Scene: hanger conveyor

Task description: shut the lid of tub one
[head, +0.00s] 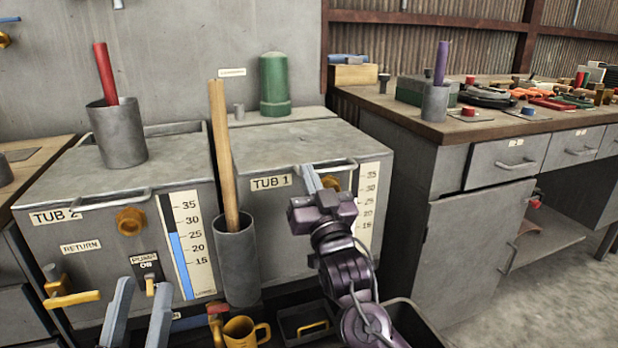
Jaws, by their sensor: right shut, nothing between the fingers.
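Tub one (275,235) is a grey metal tank labelled "TUB 1", in the middle of the head view. Its grey lid (285,142) lies flat across the top, with a bar handle (342,164) along the front edge. I see no gap under the lid, though part of the front edge is hidden. My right gripper (309,174) is shut and empty at the front edge near the handle; whether it touches is unclear. My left gripper (146,284) is open and empty, low in front of tub two.
Tub two (100,235) stands left, with a grey cup (118,135) on top. A holder (237,265) with a wooden stick (222,150) stands before tub one. A green canister (274,84) is behind the lid. A workbench (440,131) borders the right.

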